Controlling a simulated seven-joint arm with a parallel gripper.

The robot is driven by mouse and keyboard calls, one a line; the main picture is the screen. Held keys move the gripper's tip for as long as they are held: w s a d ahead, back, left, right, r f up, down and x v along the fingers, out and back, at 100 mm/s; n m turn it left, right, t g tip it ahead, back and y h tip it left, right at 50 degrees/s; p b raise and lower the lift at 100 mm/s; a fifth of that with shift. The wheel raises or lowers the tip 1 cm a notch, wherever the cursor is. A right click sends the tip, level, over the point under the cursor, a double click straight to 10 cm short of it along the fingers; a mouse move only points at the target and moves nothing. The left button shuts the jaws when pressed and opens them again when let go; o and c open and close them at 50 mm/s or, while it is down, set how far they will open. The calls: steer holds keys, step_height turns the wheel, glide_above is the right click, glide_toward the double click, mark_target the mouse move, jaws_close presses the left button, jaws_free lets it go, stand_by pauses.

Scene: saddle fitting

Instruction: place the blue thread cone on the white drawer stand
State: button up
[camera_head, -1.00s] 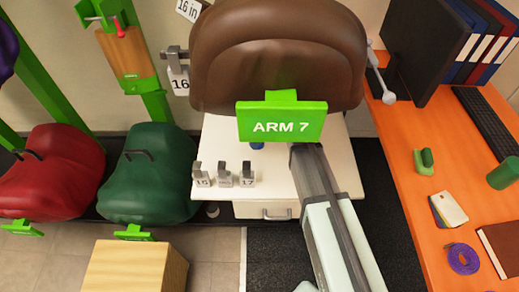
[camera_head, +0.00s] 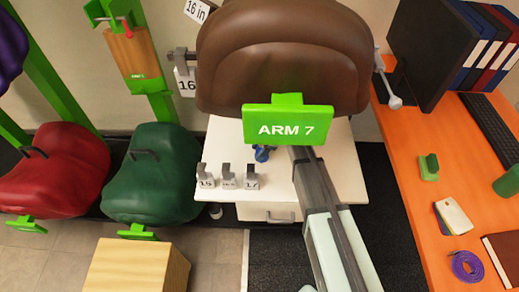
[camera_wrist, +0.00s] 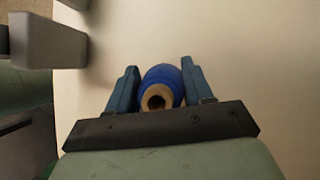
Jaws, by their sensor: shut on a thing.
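The blue thread cone (camera_wrist: 163,75) sits between the two blue-grey fingers of my gripper (camera_wrist: 162,84) in the wrist view, its tan hollow end facing the camera. My gripper is shut on it. Behind it lies a pale surface, the top of the white drawer stand; I cannot tell whether the cone touches it. In the head view the white drawer stand (camera_head: 338,178) is under the brown saddle, with a drawer at its front. A small blue patch (camera_head: 262,154) shows just under the ARM 7 sign; the sign and my arm hide most of my gripper there.
Several grey numbered holders (camera_head: 228,178) stand at the stand top's front left. The brown saddle (camera_head: 285,55) and green ARM 7 sign (camera_head: 288,120) overhang the top. An orange desk (camera_head: 415,200) is at the right, a wooden box (camera_head: 135,268) at the front left.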

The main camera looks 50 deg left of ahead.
steer(key=o, duration=1.1)
steer(key=v, duration=1.2)
steer(key=shift+r, duration=0.1)
